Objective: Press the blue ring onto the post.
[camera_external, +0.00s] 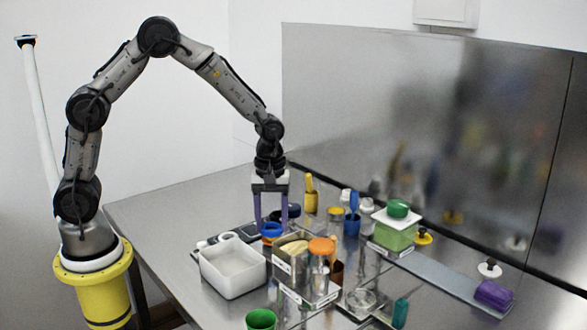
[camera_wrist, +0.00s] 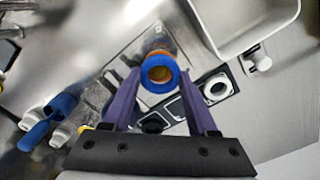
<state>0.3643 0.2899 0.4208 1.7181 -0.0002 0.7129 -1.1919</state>
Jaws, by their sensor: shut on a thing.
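The blue ring (camera_wrist: 159,73) is between the two purple fingertips of my gripper (camera_wrist: 159,80) in the wrist view, and my gripper is shut on it. In the external view my gripper (camera_external: 271,222) points straight down, with the blue ring (camera_external: 271,228) at its tips, just behind the metal bin. Something orange-brown (camera_wrist: 160,52) shows at the ring's far edge and tan shows through its hole. I cannot tell whether this is the post, or whether the ring touches it. No post stands out clearly in either view.
A white open tub (camera_external: 232,270) stands left of the ring, and a metal bin (camera_external: 291,250) and an orange-lidded jar (camera_external: 321,246) stand in front. A dark plate with a white ring-shaped part (camera_wrist: 216,88) lies close by. Cups and bottles crowd the right; the table's left is clear.

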